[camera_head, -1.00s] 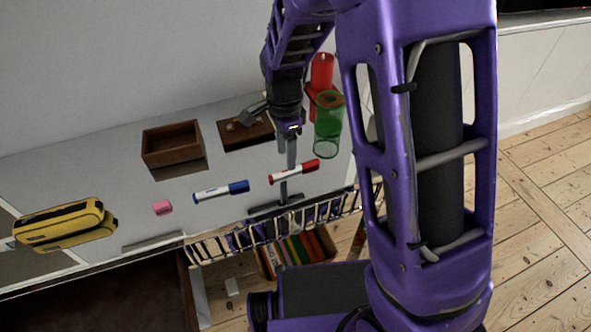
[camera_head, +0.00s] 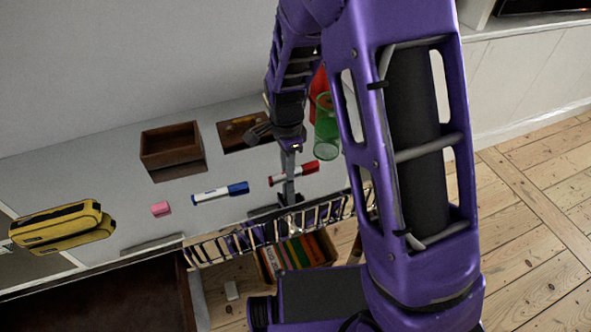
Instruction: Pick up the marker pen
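Two marker pens lie on the glossy grey tabletop. The red-capped white marker (camera_head: 308,168) is at the right, and the blue-capped white marker (camera_head: 215,194) lies to its left. My gripper (camera_head: 289,172) points down at the red-capped marker. Its grey finger crosses in front of the middle of this marker and hides part of it. The fingers are seen edge-on, so I cannot tell the gap between them or whether they touch the marker.
A green glass (camera_head: 327,138) stands close to the right, with a red object (camera_head: 318,82) behind it. A brown open box (camera_head: 170,146), a dark tray (camera_head: 232,135), a pink eraser (camera_head: 160,208) and a yellow pencil case (camera_head: 62,227) stand further left. Books (camera_head: 295,257) are below the front edge.

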